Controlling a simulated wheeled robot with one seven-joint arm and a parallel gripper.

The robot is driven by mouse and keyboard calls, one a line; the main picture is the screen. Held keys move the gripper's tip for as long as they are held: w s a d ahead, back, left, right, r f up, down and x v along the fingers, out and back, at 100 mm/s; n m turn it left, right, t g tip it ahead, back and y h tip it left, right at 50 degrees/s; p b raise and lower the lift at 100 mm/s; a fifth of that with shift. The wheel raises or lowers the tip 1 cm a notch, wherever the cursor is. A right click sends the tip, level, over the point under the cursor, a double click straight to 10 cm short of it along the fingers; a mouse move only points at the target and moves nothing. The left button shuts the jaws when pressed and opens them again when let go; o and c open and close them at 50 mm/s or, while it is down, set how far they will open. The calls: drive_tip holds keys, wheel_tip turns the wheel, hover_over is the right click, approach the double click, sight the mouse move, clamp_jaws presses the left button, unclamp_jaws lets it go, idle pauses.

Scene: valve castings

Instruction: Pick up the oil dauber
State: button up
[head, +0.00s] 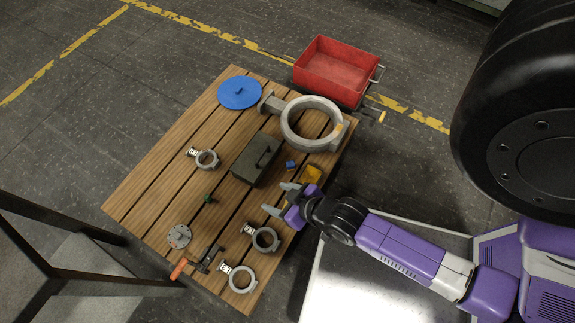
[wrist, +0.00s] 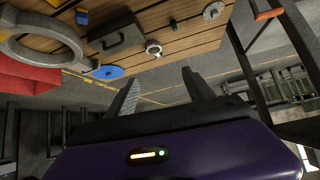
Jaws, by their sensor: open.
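I cannot tell for sure which item is the oil dauber. One candidate is a small dark green piece (head: 209,198) standing mid-table, also in the wrist view (wrist: 174,24). Another is a small blue piece (head: 290,165) right of the dark box, also in the wrist view (wrist: 82,17). My gripper (head: 277,199) is open and empty over the table's right side, right of the green piece and below the blue one in the head view. In the wrist view its two fingers (wrist: 163,88) stand apart with nothing between them.
The slatted wooden table (head: 150,182) holds a dark lidded box (head: 252,168), a large ring casting (head: 288,118), a blue disc (head: 232,97), a yellow item (head: 311,174), several small tagged rings, a grey flange (head: 179,236) and an orange-handled tool (head: 180,268). A red crate (head: 335,72) stands beyond.

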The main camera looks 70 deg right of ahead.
drive_tip(key=w+d+f+m+g+b, duration=0.1)
drive_tip(key=w+d+f+g+b, duration=0.2)
drive_tip(key=f, duration=0.5)
drive_tip(key=w+d+f+m+b, duration=0.25)
drive_tip(key=d+f, duration=0.35)
drive_tip(key=f, duration=0.3)
drive_tip(key=m+g+y+b, duration=0.35)
drive_tip(key=g+b, duration=0.25)
drive_tip(key=b, duration=0.7)
hover_over(291, 163)
drive_tip(key=shift+h, duration=0.35)
wheel_tip(291, 163, down, 12)
drive_tip(key=shift+w+d+r, duration=0.1)
drive_tip(key=shift+r, duration=0.15)
drive_tip(key=shift+d+f, duration=0.1)
drive_tip(key=shift+d, duration=0.05)
wheel_tip(291, 163, down, 2)
drive_tip(key=shift+f+m+b, duration=0.15)
drive_tip(key=shift+m+b, duration=0.15)
drive_tip(key=shift+b, duration=0.45)
drive_tip(key=f+b, duration=0.2)
drive_tip(key=f, duration=0.1)
drive_tip(key=f+b, duration=0.1)
drive_tip(key=f, duration=0.1)
drive_tip(key=shift+a+b, duration=0.35)
drive_tip(key=shift+b, duration=0.05)
clamp_jaws()
